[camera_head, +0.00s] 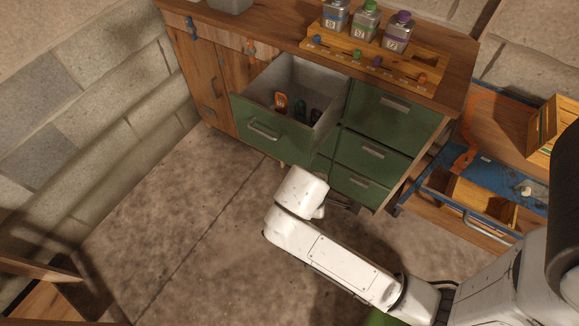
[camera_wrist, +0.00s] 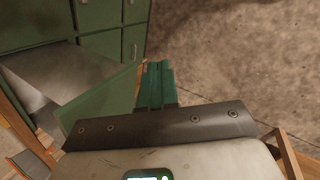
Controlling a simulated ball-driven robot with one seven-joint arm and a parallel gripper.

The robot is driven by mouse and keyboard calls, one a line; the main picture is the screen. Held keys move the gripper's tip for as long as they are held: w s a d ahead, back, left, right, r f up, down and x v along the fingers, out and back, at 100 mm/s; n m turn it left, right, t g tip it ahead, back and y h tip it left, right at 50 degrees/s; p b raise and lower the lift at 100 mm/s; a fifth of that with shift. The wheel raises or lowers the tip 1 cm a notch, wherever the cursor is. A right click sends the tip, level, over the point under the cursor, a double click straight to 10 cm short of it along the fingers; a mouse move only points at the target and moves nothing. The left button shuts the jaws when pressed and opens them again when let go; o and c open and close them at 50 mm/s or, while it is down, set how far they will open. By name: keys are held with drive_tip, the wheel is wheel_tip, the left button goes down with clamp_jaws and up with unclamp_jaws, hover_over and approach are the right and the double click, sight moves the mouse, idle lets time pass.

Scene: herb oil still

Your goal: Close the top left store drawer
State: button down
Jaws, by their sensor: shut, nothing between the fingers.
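The top left store drawer (camera_head: 268,130) is green with a metal handle (camera_head: 264,132). In the head view it stands pulled out from the wooden cabinet, showing its grey inside and several small coloured items (camera_head: 299,108). In the wrist view the open drawer's grey interior (camera_wrist: 55,75) and green panel (camera_wrist: 112,98) are at the left. My gripper (camera_wrist: 158,72) shows there as teal fingers, shut and empty, just right of the drawer panel. I cannot tell whether they touch it. In the head view my white arm hides the gripper, in front of and below the drawer.
Closed green drawers (camera_head: 371,152) are right of the open one. A wooden rack (camera_head: 372,56) with several capped bottles stands on the cabinet top (camera_head: 290,35). A blue bench with an open drawer (camera_head: 478,198) is at the right. The floor (camera_head: 190,220) at front left is clear.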

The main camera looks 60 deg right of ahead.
drive_tip(key=w+d+f+n+h+b, duration=0.1)
drive_tip(key=w+f+n+h+b, duration=0.55)
drive_tip(key=b, duration=0.45)
drive_tip(key=n+h+b, duration=0.6)
drive_tip(key=n+b, duration=0.1)
drive_tip(key=b, duration=0.2)
approach(297, 151)
drive_tip(key=shift+t, duration=0.4)
drive_tip(key=d+b, duration=0.1)
drive_tip(key=d, duration=0.2)
drive_tip(key=d+b, duration=0.2)
drive_tip(key=d, duration=0.1)
drive_tip(key=shift+s+d+f, duration=0.15)
drive_tip(key=shift+d, duration=0.2)
drive_tip(key=shift+d, duration=0.15)
